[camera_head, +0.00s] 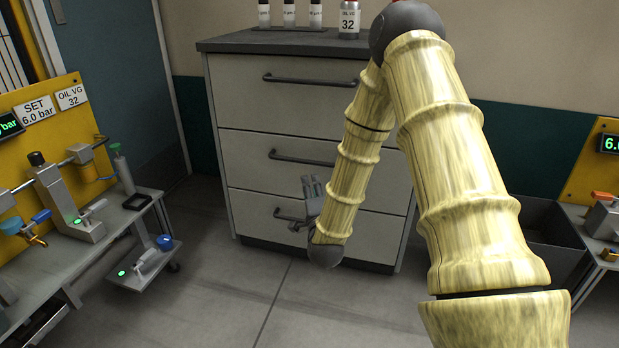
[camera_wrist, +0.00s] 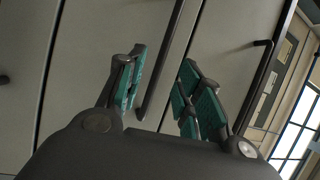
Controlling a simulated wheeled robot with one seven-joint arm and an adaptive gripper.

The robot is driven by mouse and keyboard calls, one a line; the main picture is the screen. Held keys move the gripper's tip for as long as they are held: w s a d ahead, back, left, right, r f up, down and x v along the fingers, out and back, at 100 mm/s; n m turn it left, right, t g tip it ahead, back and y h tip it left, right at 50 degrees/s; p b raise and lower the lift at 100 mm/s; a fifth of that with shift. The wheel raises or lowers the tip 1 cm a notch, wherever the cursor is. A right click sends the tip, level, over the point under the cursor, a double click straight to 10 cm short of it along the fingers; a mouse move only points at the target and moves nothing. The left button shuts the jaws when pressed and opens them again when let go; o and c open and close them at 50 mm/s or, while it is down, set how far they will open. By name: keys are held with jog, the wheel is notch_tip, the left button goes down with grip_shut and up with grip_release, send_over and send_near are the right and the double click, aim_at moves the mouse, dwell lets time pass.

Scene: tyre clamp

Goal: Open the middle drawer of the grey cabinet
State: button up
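The grey cabinet (camera_head: 226,150) has three stacked drawers, each with a dark bar handle. The middle drawer (camera_head: 250,176) looks closed, its face flush with the others. Its handle (camera_head: 302,158) shows in the head view just above my gripper (camera_head: 311,188). In the wrist view, tilted on its side, the middle handle (camera_wrist: 167,52) runs between the two teal-padded fingers of my gripper (camera_wrist: 162,70). The fingers are apart, one on each side of the bar. I cannot tell whether either finger touches it. The arm covers the right part of the cabinet front.
The top handle (camera_head: 310,80) and bottom handle (camera_head: 291,216) are close by. A workbench (camera_head: 100,230) is at left, a dark bin (camera_head: 548,240) at right. The floor (camera_head: 240,290) in front is clear.

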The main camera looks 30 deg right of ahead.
aim_at(309, 162)
jog(key=shift+m+h, duration=0.4)
jog(key=b+x, duration=0.1)
jog(key=x, duration=0.2)
jog(key=b+x, duration=0.2)
jog(key=x, duration=0.2)
jog(key=b+x, duration=0.2)
jog(key=x, duration=0.2)
jog(key=shift+d+r, duration=0.15)
jog(key=shift+d, duration=0.25)
grip_shut()
